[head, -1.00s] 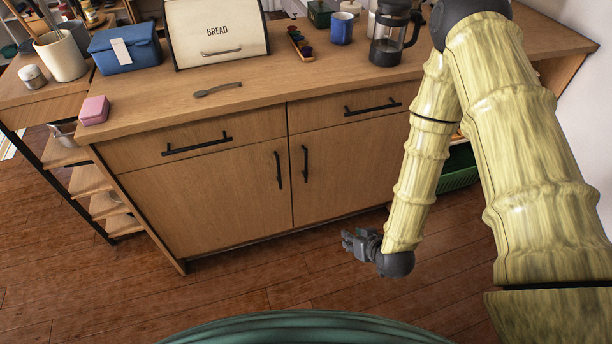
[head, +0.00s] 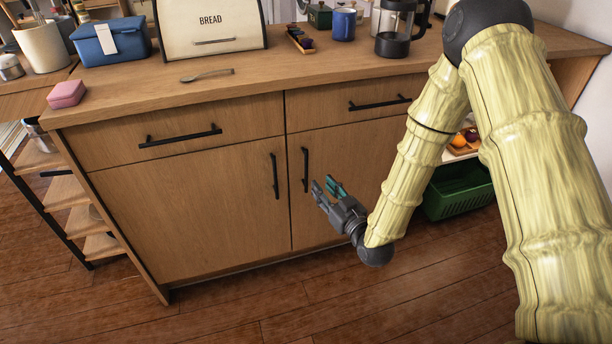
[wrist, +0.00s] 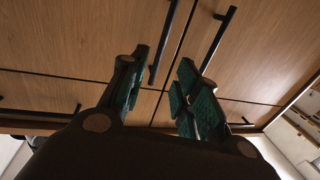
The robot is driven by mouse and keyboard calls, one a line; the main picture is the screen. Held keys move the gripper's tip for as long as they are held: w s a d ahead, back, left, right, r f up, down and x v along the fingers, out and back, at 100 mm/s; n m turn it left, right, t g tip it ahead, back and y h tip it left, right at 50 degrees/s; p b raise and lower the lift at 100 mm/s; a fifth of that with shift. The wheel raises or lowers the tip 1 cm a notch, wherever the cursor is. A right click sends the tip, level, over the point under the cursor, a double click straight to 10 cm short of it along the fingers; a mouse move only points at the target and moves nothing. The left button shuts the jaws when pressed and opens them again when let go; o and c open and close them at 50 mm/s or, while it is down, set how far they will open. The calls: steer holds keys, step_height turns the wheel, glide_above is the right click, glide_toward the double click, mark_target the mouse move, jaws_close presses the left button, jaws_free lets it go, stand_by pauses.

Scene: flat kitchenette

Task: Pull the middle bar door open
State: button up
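The wooden cabinet has two doors side by side. The right door (head: 345,160) has a black vertical bar handle (head: 305,170) near its left edge. The left door (head: 190,215) has a matching handle (head: 275,176) near its right edge. Both doors look shut. My gripper (head: 326,186) is open and empty in front of the right door, just right of and below its handle in the head view. In the wrist view, its teal-padded fingers (wrist: 160,88) are spread apart, with two bar handles beyond. I cannot tell the remaining distance to the door.
Two drawers with black horizontal handles sit above the doors. The countertop (head: 140,95) holds a bread box (head: 210,25), a spoon (head: 207,75), a pink block (head: 66,94) and a coffee press (head: 394,30). A green crate (head: 458,192) stands at right. The floor in front is clear.

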mark_target(307, 169)
steer(key=b+x, duration=0.1)
steer(key=x, duration=0.9)
steer(key=shift+w+a, duration=0.2)
steer(key=shift+w, duration=0.15)
steer(key=shift+c, duration=0.4)
jaws_close()
